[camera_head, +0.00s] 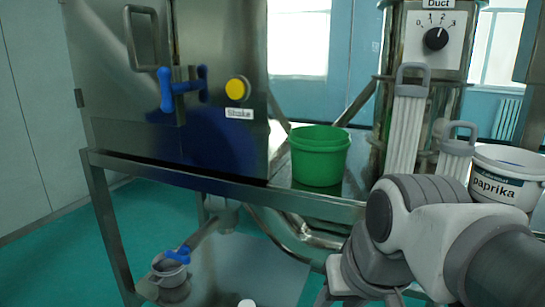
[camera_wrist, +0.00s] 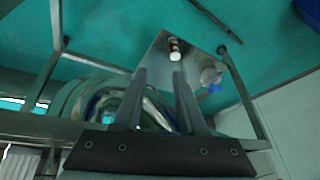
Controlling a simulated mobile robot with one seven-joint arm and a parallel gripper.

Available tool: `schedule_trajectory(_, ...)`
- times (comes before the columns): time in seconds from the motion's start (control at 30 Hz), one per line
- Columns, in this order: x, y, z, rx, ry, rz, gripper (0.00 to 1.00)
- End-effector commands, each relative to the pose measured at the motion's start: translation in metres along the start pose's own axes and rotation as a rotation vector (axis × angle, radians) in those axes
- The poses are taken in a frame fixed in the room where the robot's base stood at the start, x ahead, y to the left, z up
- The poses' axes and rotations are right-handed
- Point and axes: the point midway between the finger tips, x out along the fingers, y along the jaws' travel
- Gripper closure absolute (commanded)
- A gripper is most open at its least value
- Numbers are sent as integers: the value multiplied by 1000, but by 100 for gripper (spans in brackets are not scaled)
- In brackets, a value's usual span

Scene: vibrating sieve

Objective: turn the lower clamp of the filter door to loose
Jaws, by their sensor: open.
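A steel cabinet door (camera_head: 105,60) with a loop handle (camera_head: 143,40) stands at upper left in the head view. No other clamp on the door is in view. My gripper (camera_wrist: 159,74) shows in the wrist view with its two fingers apart and nothing between them. It points down past the frame towards the floor, away from the clamp. In the head view my arm is at lower right and the gripper is hidden.
A green bucket (camera_head: 319,160) stands on the steel frame (camera_head: 230,185), right of the cabinet. A paprika tub (camera_head: 507,176) and hanging white brushes (camera_head: 405,130) are at right. A yellow button (camera_head: 237,89) is beside the clamp.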

Motion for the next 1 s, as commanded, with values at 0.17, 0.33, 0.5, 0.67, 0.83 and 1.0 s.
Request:
schedule_trajectory(0.17,3,48,36,17,70,93,59)
schedule_trajectory(0.33,-34,48,20,12,72,101,59)
schedule_trajectory(0.5,-71,44,4,12,72,100,59)
schedule_trajectory(0.67,-109,40,-14,12,72,99,59)
schedule_trajectory(0.83,-149,36,-32,12,71,99,59)
schedule_trajectory(1.0,-189,33,-50,13,71,99,59)
